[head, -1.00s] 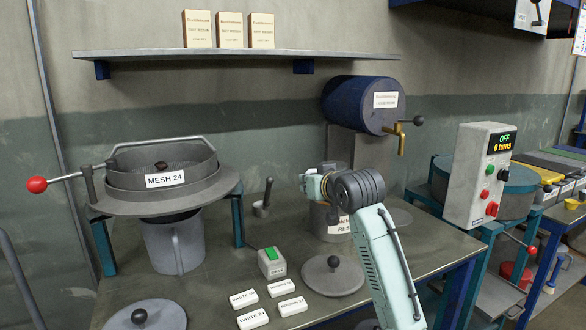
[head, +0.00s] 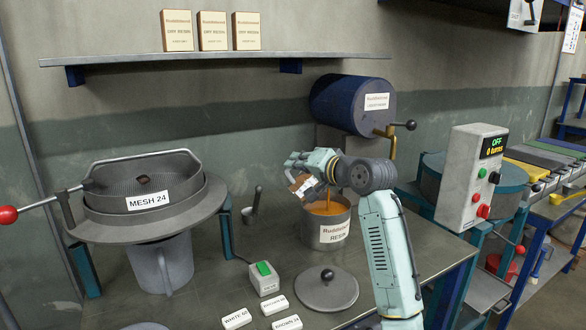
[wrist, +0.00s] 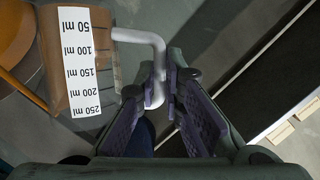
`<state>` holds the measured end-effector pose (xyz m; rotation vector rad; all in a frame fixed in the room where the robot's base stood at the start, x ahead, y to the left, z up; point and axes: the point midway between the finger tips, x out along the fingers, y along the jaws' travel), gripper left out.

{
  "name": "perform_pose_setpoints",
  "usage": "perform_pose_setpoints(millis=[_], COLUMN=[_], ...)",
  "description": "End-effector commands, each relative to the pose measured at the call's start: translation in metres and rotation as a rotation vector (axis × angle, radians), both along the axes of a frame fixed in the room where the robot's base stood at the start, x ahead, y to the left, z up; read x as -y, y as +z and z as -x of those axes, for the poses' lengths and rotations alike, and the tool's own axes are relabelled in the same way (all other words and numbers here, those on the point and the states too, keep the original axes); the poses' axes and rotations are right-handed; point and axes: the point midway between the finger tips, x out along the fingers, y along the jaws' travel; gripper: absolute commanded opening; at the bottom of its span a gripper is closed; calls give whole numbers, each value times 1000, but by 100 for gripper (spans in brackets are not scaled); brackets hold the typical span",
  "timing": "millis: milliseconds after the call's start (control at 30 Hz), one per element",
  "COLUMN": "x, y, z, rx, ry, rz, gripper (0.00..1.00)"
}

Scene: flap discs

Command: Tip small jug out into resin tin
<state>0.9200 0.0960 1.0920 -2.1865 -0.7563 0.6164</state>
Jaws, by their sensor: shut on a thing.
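The small jug (head: 303,187) is tilted over the resin tin (head: 312,232) in the head view. A thin orange stream falls from it into the tin, and orange liquid shows inside the tin's rim. In the wrist view the jug (wrist: 58,62) has a brownish body, a white 50 to 250 ml scale and a white handle. My gripper (wrist: 163,85) is shut on that handle. In the head view my gripper (head: 310,162) is above the tin, with its fingers partly hidden. How much liquid is left in the jug cannot be seen.
A round lid (head: 327,290) lies on the bench in front of the tin. A blue drum (head: 345,105) with a brass tap stands behind. The MESH 24 sieve (head: 140,215) is at left above a grey jug (head: 160,262).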

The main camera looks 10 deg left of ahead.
Motion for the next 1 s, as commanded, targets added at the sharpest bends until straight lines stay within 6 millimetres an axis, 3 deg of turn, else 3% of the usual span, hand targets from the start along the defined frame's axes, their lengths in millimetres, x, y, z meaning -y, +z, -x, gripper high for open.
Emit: perform_pose_setpoints(millis=[167,367,700,1000], x=[12,26,58,75], y=[24,35,45,50], z=[-7,-15,-34,-43], rx=[-119,-208,-398,-484], ry=[0,0,1,1], rz=[-210,-362,-693,-843], gripper=[0,0,0,0])
